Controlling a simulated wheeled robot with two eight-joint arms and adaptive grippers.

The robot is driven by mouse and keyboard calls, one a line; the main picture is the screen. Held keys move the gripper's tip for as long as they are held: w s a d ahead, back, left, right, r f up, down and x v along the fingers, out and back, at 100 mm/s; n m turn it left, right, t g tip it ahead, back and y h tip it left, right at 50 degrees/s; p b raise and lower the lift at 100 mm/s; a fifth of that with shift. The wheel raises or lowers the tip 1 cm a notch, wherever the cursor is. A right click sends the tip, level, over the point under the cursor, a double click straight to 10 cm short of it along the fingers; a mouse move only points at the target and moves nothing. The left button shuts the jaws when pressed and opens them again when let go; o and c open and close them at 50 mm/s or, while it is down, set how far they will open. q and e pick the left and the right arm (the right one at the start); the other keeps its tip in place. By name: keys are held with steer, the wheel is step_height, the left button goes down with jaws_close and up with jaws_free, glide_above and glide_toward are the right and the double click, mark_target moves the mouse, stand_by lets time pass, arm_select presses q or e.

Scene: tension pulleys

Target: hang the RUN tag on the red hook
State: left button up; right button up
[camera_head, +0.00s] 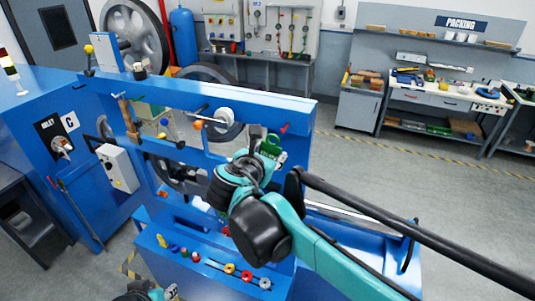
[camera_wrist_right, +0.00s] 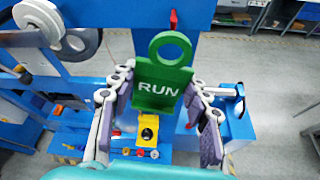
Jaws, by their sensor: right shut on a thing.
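The green RUN tag (camera_wrist_right: 158,98) stands upright between the two fingers of my right gripper (camera_wrist_right: 157,90) in the right wrist view. Its round ring points up and is empty. In the head view the tag (camera_head: 270,146) shows partly behind my right gripper (camera_head: 268,158). The red hook (camera_wrist_right: 173,20) is on the blue frame, just above the ring in the wrist picture and apart from it. It also shows in the head view (camera_head: 284,128), above and right of the tag. A part of my left arm shows at the bottom edge; its fingers are not clear.
The blue machine frame (camera_head: 240,97) carries a white pulley (camera_head: 224,117) left of the hook. A yellow-based button (camera_wrist_right: 148,128) and coloured knobs sit on the lower blue ledge. A packing bench (camera_head: 440,98) stands far off at the right.

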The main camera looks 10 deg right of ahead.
steer(key=shift+w+d+f+b, duration=0.15)
steer(key=shift+w+d, duration=0.35)
steer(key=shift+w, duration=0.25)
steer(key=shift+w+d+f+b, duration=0.1)
steer(key=shift+w+d, duration=0.45)
steer(key=shift+w, duration=0.25)
steer(key=shift+w+d+f+b, duration=0.15)
steer(key=shift+w+d, duration=0.35)
steer(key=shift+w, duration=0.25)
steer(key=shift+w+d+r, duration=0.15)
steer(key=shift+w+d, duration=0.35)
steer(key=shift+w, duration=0.2)
steer(key=shift+c, duration=0.5)
steer(key=shift+w+d+f+b, duration=0.4)
steer(key=shift+w+f+b, duration=0.3)
steer(key=shift+w, duration=0.1)
steer(key=o, duration=1.3)
